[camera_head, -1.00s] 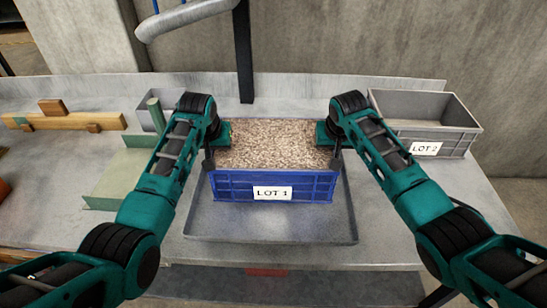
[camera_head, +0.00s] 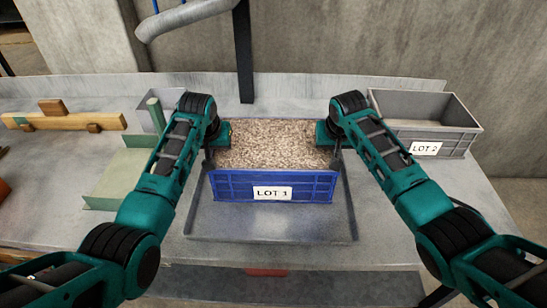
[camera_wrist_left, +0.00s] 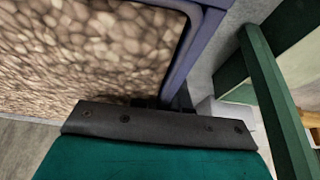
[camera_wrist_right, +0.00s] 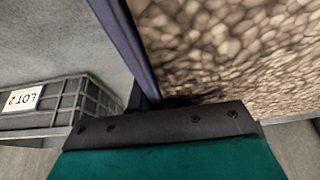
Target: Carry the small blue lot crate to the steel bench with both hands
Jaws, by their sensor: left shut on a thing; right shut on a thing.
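The small blue crate (camera_head: 300,186) with the label "LOT 1" is full of pale brown grain (camera_head: 275,145). It is at or just above a shallow grey tray (camera_head: 270,228) on the steel bench; I cannot tell whether it touches. My left gripper (camera_head: 210,158) is shut on the crate's left wall, and my right gripper (camera_head: 336,156) is shut on its right wall. The left wrist view shows the blue rim (camera_wrist_left: 192,45) and grain by the jaw. The right wrist view shows the opposite rim (camera_wrist_right: 130,45). The fingertips are mostly hidden.
The steel bench (camera_head: 395,225) runs along a concrete wall. A grey crate (camera_head: 440,140) labelled "LOT 2" stands to the right. A green stand (camera_head: 112,180) and a wooden beam (camera_head: 75,121) are to the left. The tray's front strip is bare.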

